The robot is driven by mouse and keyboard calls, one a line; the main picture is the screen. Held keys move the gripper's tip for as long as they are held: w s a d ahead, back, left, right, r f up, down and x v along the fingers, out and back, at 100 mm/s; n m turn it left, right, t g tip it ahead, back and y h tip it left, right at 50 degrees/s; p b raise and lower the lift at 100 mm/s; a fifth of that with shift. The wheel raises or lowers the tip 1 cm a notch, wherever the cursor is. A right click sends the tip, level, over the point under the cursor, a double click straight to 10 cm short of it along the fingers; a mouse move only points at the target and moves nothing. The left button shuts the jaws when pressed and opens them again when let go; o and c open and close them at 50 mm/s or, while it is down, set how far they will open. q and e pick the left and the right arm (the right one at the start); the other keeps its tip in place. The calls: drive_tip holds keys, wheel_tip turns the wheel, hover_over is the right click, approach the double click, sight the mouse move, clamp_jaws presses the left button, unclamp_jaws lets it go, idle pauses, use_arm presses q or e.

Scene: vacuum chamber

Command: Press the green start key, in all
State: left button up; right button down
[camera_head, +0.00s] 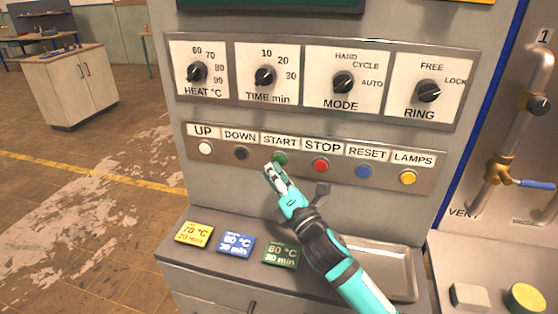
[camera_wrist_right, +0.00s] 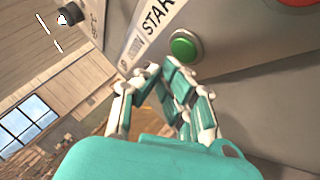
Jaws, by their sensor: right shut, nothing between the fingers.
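The green start key (camera_head: 280,158) is a round button under the START label on the lower panel strip in the head view. It also shows in the right wrist view (camera_wrist_right: 185,46), uncovered, just past my fingertips. My right gripper (camera_head: 270,168) is shut and empty, with its fingertips just below and left of the key. In the right wrist view the shut fingers (camera_wrist_right: 165,72) point at the key's lower left side. I cannot tell whether they touch it. My left gripper is not in view.
The white up key (camera_head: 205,147), black down key (camera_head: 241,153), red stop key (camera_head: 320,165), blue reset key (camera_head: 363,172) and yellow lamps key (camera_head: 408,177) share the strip. Knobs sit above. Below are three coloured cards (camera_head: 235,245) and a metal tray (camera_head: 397,262).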

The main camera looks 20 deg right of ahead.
idle(0.7)
drive_tip(key=shift+w+d, duration=0.2)
drive_tip(key=shift+w, duration=0.15)
drive_tip(key=shift+w+d, duration=0.25)
drive_tip(key=shift+w, duration=0.1)
idle(0.7)
drive_tip(key=shift+s, duration=0.1)
drive_tip(key=shift+s+a, duration=0.45)
drive_tip(key=shift+s, duration=0.2)
drive_tip(key=shift+s+a+p, duration=0.25)
drive_tip(key=shift+s+a, duration=0.45)
drive_tip(key=shift+s, duration=0.35)
drive_tip(key=shift+s+a+p, duration=0.25)
drive_tip(key=shift+s+a, duration=0.45)
drive_tip(key=shift+s, duration=0.3)
